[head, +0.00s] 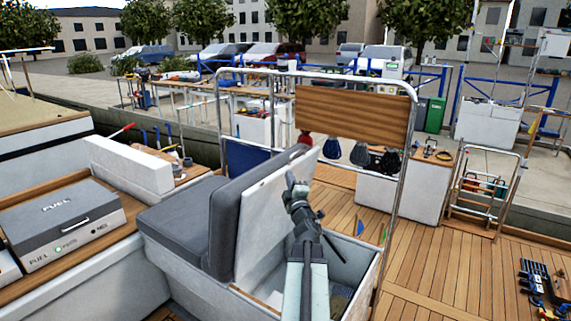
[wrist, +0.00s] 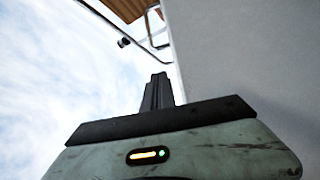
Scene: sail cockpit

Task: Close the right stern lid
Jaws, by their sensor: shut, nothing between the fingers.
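The right stern lid (head: 262,222) stands open, close to upright, in the head view. Its pale inner face is towards the right and a dark grey cushion backs it on the left. The open locker (head: 350,262) lies to its right, partly hidden by my arm. My gripper (head: 291,180) is shut and empty, pointing up near the lid's upper right part. In the wrist view the closed fingers (wrist: 158,88) stand beside a large pale surface (wrist: 245,60), which looks like the lid. I cannot tell whether they touch it.
A grey cushioned seat (head: 172,215) lies left of the lid. A metal rail frame (head: 405,150) with a wooden board (head: 350,115) and hanging bags rises behind the locker. A grey FUEL box (head: 60,220) sits at the left. The wooden deck (head: 430,260) at the right has free room.

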